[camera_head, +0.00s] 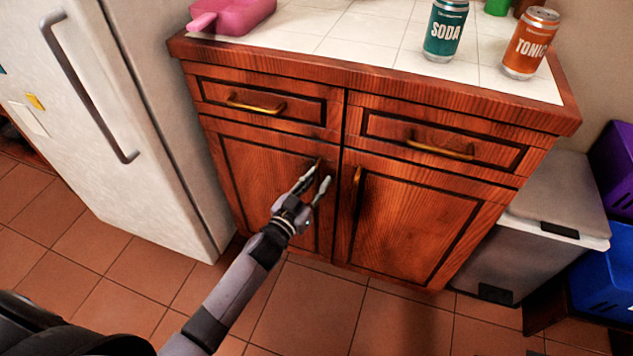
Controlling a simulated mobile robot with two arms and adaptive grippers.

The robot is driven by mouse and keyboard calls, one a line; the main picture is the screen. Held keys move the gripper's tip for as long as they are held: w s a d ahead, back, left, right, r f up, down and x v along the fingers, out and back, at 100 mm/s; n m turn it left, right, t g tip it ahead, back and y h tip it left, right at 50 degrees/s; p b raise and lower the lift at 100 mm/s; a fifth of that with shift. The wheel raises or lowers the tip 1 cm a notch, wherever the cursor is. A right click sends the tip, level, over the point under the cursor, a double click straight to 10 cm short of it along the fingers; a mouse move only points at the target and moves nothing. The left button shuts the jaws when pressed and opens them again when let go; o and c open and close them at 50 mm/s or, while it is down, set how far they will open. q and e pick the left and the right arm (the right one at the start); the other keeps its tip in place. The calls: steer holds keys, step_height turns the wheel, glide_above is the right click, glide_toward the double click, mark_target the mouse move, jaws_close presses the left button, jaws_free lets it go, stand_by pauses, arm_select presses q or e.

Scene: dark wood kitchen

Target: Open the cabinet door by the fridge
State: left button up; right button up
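The dark wood cabinet stands right of the white fridge (110,110). Its left door (262,180), the one by the fridge, is closed, and so is its right door (415,215). My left gripper (318,182) is at the inner edge of the left door, with its two fingers spread apart. The left door's brass handle (318,165) shows only in part between the fingers. I cannot tell whether the fingers touch it. The right door's handle (355,190) is just right of the gripper. My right gripper is not in view.
Two closed drawers with brass handles (255,105) sit above the doors. A soda can (445,30) and a tonic can (530,45) stand on the tiled counter (350,35). A grey bin (545,230) stands right of the cabinet. The tiled floor (310,310) in front is clear.

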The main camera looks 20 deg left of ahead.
arm_select(q)
jaws_close()
stand_by(0.6)
